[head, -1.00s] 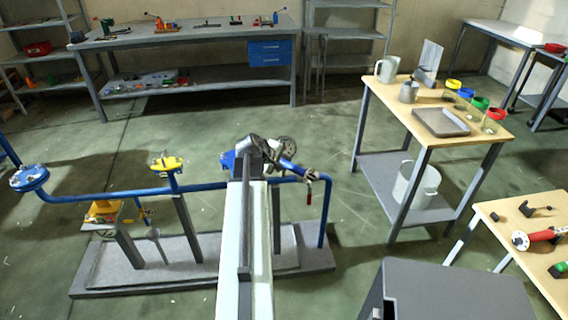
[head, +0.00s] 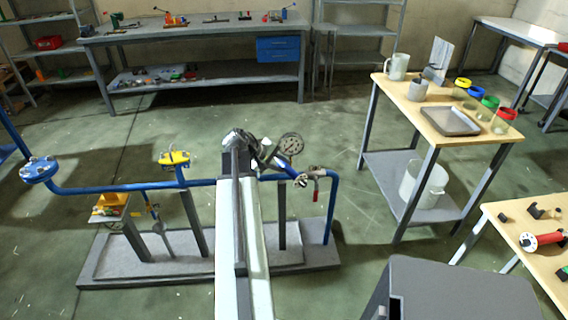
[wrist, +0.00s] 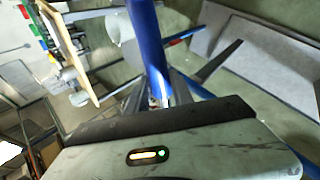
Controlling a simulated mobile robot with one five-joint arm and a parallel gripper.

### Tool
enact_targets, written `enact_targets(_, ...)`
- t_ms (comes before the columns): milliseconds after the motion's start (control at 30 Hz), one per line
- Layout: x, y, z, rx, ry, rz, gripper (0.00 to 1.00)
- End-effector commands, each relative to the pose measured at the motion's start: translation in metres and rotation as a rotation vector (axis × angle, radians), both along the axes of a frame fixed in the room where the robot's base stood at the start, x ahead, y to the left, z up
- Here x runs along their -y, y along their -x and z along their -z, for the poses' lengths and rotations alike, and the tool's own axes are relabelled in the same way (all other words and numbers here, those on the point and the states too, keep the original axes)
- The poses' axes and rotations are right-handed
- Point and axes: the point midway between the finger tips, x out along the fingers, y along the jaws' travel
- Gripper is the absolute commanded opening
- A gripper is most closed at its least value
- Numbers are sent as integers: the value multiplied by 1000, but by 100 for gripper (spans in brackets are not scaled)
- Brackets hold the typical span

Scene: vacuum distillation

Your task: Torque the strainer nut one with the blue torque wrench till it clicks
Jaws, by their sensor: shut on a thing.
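My gripper (head: 264,155) is beyond my outstretched arm, over the blue pipe line. It is shut on the blue torque wrench (head: 285,166), whose blue part slants down to the right, below the pressure gauge. In the wrist view the wrench (wrist: 147,40) is a thick blue bar rising from between the jaws to the top edge. The fingertips are mostly hidden behind the gripper's body. I cannot make out strainer nut one; my arm covers the middle of the pipe line. I cannot tell whether the wrench touches a nut.
The blue pipe (head: 110,188) runs above a grey base (head: 160,270), with a yellow-topped valve (head: 174,158), a gauge (head: 291,145) and a red-handled valve (head: 317,184). Wooden-topped tables (head: 465,137) stand right. A workbench (head: 200,35) is behind. Floor between is clear.

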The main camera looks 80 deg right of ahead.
Motion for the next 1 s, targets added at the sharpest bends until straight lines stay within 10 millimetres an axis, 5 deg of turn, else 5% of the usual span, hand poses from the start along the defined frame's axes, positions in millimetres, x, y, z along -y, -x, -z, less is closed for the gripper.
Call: enact_targets(1000,-28,-38,-1,-2,2,275,0)
